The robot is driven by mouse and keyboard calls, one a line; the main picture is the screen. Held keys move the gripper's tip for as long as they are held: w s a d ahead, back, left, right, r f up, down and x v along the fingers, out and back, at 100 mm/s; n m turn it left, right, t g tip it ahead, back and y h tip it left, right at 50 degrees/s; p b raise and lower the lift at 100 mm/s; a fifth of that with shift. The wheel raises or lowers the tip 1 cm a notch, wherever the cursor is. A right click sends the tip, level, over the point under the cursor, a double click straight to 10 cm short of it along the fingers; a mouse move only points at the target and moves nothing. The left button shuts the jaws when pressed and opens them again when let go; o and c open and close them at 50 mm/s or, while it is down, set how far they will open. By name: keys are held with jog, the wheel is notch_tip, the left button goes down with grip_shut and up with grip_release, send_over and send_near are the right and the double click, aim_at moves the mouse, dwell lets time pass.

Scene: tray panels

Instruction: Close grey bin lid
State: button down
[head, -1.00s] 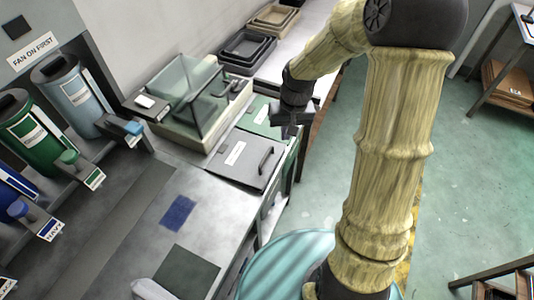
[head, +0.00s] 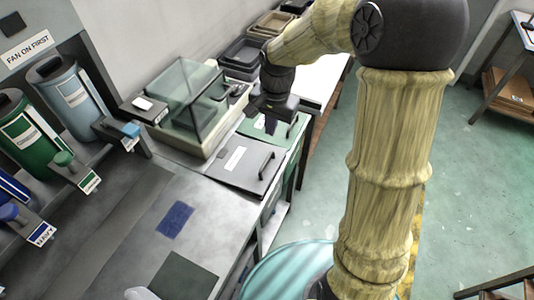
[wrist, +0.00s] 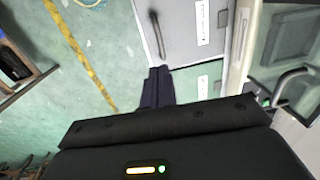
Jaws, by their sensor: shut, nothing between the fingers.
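The grey bin lid (head: 237,164) lies flat, as far as I can tell, in the counter's front part, with a dark bar handle (head: 266,165) and a white label. It also shows in the wrist view (wrist: 184,28), its handle (wrist: 157,35) near the top. My gripper (head: 271,122) is above the green lid (head: 290,131) beside the grey one, hiding part of it. In the wrist view its dark fingers (wrist: 158,73) are together and empty, close to the grey lid's edge in the picture. Contact cannot be told.
A clear-covered box (head: 192,100) stands behind the lids. Dark trays (head: 243,55) are farther back. Coloured canisters (head: 72,95) line the left. A round pale-blue top (head: 275,275) is below the counter edge. Open floor lies to the right.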

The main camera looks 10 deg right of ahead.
aim_at(266, 161)
jog(key=f, duration=0.8)
jog(key=a+f+p, duration=0.1)
jog(key=f, duration=0.3)
jog(key=shift+w+f, duration=0.1)
jog(key=shift+f, duration=0.1)
jog(key=shift+f, duration=0.15)
